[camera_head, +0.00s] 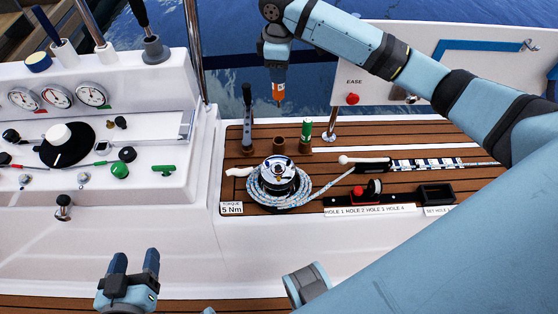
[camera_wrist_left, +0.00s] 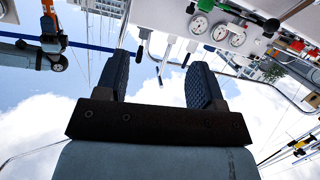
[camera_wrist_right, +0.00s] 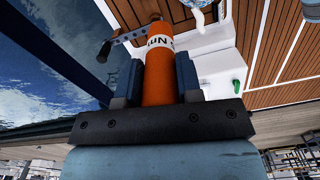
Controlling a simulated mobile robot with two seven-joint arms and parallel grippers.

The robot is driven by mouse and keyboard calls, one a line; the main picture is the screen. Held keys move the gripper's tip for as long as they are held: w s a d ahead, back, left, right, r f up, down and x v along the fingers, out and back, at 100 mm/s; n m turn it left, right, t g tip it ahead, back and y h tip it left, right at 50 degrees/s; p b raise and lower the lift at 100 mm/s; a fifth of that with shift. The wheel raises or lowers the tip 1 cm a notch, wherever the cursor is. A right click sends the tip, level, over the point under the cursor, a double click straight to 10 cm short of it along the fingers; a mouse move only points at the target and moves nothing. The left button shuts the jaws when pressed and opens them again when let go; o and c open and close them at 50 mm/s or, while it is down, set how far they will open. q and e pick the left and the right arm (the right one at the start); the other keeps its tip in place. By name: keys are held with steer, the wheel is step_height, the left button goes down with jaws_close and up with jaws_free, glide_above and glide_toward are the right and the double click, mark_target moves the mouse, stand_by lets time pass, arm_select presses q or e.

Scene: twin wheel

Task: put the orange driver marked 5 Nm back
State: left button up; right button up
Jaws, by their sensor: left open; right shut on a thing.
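My right gripper (camera_head: 277,68) is shut on the orange driver (camera_head: 279,92) and holds it upright, tip down, in the air above the deck. In the right wrist view the orange driver (camera_wrist_right: 158,82) sits between both fingers, its white band partly reading "N". Three brown holders stand on the teak deck. The middle holder (camera_head: 278,144) looks empty and lies below the driver in the picture. A dark-handled tool (camera_head: 247,105) stands in the left one, a green driver (camera_head: 306,130) in the right one. My left gripper (camera_head: 133,264) is open and empty at lower left.
A gauge console (camera_head: 90,150) is at left; an "EASE" panel (camera_head: 375,105) is at right.

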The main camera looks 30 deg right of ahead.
arm_select(q)
steer(key=d+f+t+h+b, duration=0.1)
steer(key=d+f+h+b, duration=0.1)
steer(key=b, duration=0.6)
steer(key=d+f+h+b, duration=0.1)
steer(key=d+f+b, duration=0.1)
steer(key=b, duration=0.7)
steer(key=shift+w+m+t+h, duration=0.1)
steer(key=shift+m+t+h, duration=0.2)
steer(key=shift+t+h, duration=0.1)
arm_select(e)
steer(key=w+d+f+n, duration=0.1)
steer(key=w+f+n, duration=0.1)
steer(key=f, duration=1.2)
steer(key=w+d+f+n, duration=0.2)
steer(key=w+f+n, duration=0.1)
steer(key=f, duration=1.1)
steer(key=shift+w+f, duration=0.15)
steer(key=shift+f, duration=0.05)
arm_select(q)
steer(key=shift+r, duration=0.2)
arm_select(e)
steer(key=o, duration=1.1)
steer(key=shift+f, duration=0.1)
